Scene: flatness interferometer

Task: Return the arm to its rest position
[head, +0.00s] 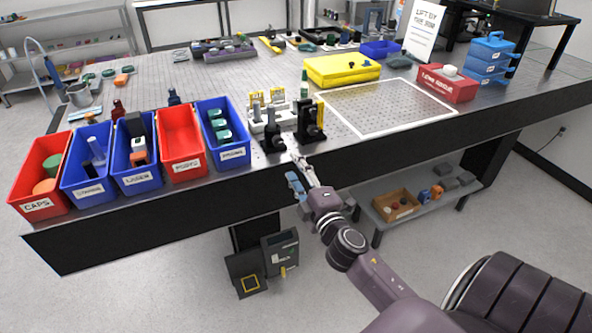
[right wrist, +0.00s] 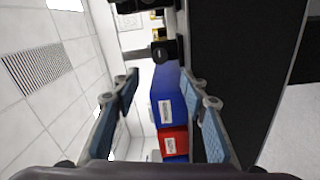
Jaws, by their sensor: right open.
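My right arm (head: 349,243) reaches in from the lower right of the head view. Its right gripper (head: 298,177) is just in front of the table's near edge, close to the black optic mounts. In the right wrist view the two blue-padded fingers of the right gripper (right wrist: 160,92) are spread apart with nothing held between them. Bins and the table edge show beyond the fingers. My left gripper is in neither view.
The perforated table (head: 240,185) has a dark front edge. Black mounts (head: 274,137) stand near that edge behind the gripper. Red and blue bins (head: 180,142) line the left front. A low shelf (head: 420,205) stands beneath the table at right. The floor at lower left is clear.

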